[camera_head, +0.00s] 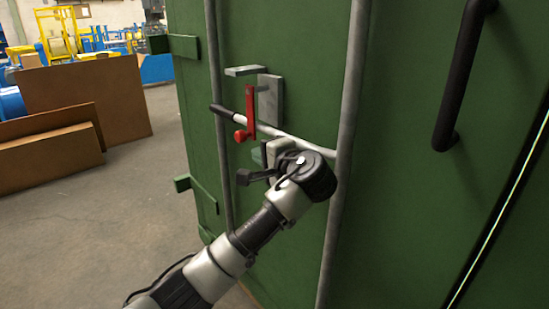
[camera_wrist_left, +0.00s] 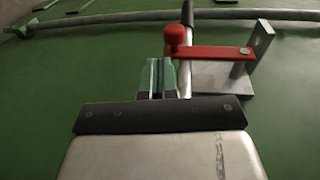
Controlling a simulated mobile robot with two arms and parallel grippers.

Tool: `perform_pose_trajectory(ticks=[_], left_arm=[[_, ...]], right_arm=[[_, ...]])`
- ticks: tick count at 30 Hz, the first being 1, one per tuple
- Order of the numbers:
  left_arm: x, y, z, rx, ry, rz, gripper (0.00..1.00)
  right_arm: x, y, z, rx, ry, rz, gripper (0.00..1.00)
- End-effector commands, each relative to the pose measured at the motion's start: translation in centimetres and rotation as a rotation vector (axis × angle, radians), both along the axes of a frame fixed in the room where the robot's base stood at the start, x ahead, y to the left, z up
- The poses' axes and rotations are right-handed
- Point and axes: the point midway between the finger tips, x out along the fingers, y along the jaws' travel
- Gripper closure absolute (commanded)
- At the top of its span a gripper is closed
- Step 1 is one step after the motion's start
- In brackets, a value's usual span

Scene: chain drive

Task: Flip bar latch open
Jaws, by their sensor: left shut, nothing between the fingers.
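The red bar latch (camera_head: 251,108) hangs about vertically from a grey bracket (camera_head: 270,98) on the green door, across the grey lever handle (camera_head: 290,143). Its red knob (camera_head: 241,136) is at the lower end. In the left wrist view the latch (camera_wrist_left: 215,52) runs sideways from the bracket (camera_wrist_left: 262,42) to the knob (camera_wrist_left: 175,36), over the handle (camera_wrist_left: 187,14). My left gripper (camera_head: 261,155) is just below the knob, its tips partly hidden by my wrist. In its wrist view the fingers (camera_wrist_left: 157,70) are together and empty, just short of the knob; contact cannot be told.
A vertical grey rod (camera_head: 345,125) stands right of the latch, and another (camera_head: 215,70) to its left. A dark door handle (camera_head: 463,75) is at upper right. Brown panels (camera_head: 85,95) lean at left; the floor (camera_head: 95,215) beside the container is clear.

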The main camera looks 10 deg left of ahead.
Motion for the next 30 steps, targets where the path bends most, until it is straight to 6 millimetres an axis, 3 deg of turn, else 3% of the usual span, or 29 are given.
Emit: perform_pose_trajectory(ticks=[3,10,30], left_arm=[[1.6,1.9,-0.3,0.002,0.001,0.004,1.00],[3.6,3.9,0.3,0.000,0.000,0.002,1.00],[4.1,4.8,0.0,0.026,-0.020,0.001,1.00]], right_arm=[[0.0,0.1,0.2,0.002,0.000,-0.001,0.34],[0.0,0.1,0.6,0.002,0.000,-0.001,0.34],[0.0,0.1,0.2,0.001,0.000,-0.002,0.34]])
